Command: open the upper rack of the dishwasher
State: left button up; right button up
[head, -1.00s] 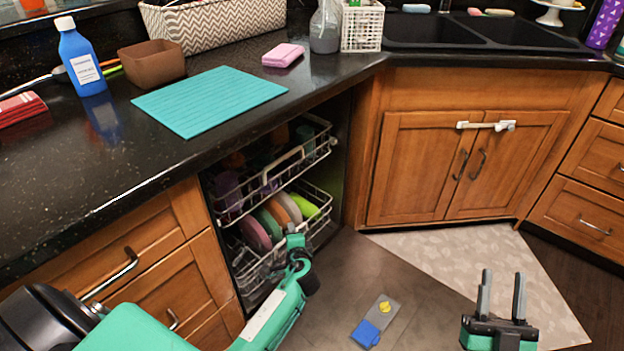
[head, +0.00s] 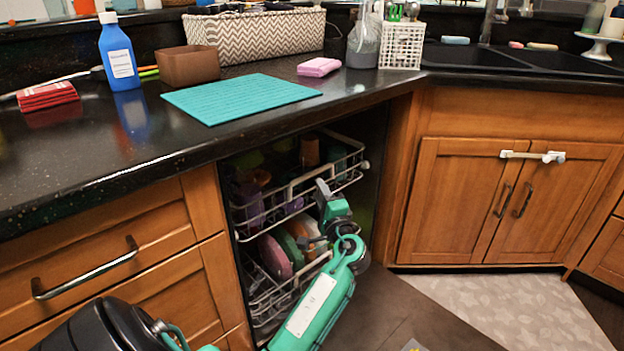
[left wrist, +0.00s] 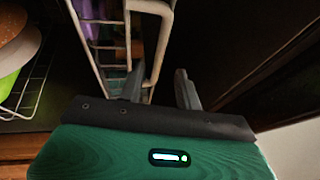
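The upper rack (head: 262,222) of the dishwasher is a white wire basket holding cups, a little out beneath the counter. Its raised front handle (head: 303,180) faces me. My left gripper (head: 322,186) is at the front of this rack, beside the handle's right part. In the left wrist view my left gripper (left wrist: 160,80) has its two fingers apart, and the white handle wire (left wrist: 166,40) runs down toward the gap between them. I cannot tell whether they touch it. My right gripper is out of view.
The lower rack (head: 270,300) with several plates sits below, partly behind my left arm. The dark counter (head: 130,180) overhangs the racks. Wooden drawers (head: 110,240) stand left, a sink cabinet (head: 450,200) right. Open floor lies in front.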

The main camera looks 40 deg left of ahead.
aim_at(310, 173)
pick_arm(q)
jog(key=b+x, duration=0.1)
jog(key=x, duration=0.7)
jog(key=shift+c, duration=0.4)
grip_shut()
